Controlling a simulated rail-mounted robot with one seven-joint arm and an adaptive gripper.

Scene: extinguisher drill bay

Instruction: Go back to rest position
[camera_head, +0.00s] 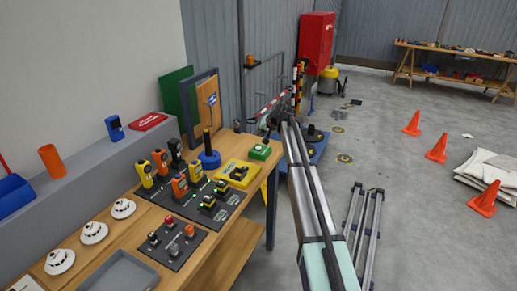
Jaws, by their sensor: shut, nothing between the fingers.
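My arm reaches forward from the bottom middle of the head view, past the right end of the workbench (255,150). My gripper (276,120) is the small dark shape at its far end. It is shut and empty. It appears beyond the bench's far right corner, apart from the things on the bench. Its fingertips are too small to make out clearly.
Yellow and orange handheld devices (161,161), a blue stand (209,158) and smoke detectors (94,232) crowd the bench. A red cabinet (317,40) stands behind.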

